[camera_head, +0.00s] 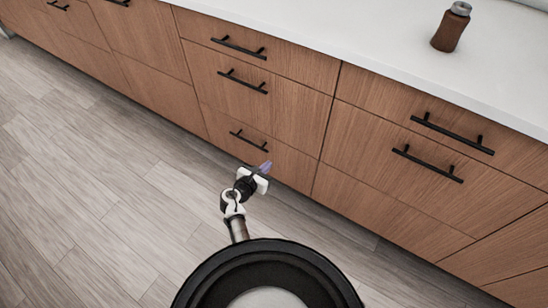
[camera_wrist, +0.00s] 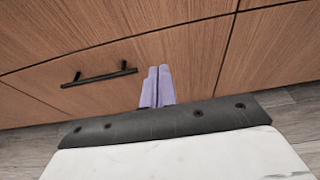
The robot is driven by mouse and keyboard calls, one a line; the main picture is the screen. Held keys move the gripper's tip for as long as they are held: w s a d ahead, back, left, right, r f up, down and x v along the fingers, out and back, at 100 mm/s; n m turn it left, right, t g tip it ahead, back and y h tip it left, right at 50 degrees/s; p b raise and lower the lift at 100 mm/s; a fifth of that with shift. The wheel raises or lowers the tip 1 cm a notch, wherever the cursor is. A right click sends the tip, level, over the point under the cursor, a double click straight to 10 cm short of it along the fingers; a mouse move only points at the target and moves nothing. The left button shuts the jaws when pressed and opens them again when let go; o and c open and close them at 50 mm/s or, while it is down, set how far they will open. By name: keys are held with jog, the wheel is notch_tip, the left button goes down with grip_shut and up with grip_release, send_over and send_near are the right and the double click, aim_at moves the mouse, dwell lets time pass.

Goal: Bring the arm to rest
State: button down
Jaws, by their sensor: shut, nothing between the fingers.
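My gripper (camera_head: 265,167) shows in the head view on a short stretch of my arm, low in front of the wooden drawer fronts. Its pale purple fingers (camera_wrist: 157,87) are together in the wrist view, with nothing between them. They point toward the bottom drawer front, near a black bar handle (camera_wrist: 98,77). I cannot tell the exact gap between the fingertips and the drawer front, but no contact shows.
Wooden drawers (camera_head: 262,120) with black bar handles line the island, all shut. A brown bottle (camera_head: 449,32) with a grey cap stands on the white counter (camera_head: 345,50). The light wooden floor (camera_head: 100,200) at left is clear.

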jog(key=shift+v, duration=1.55)
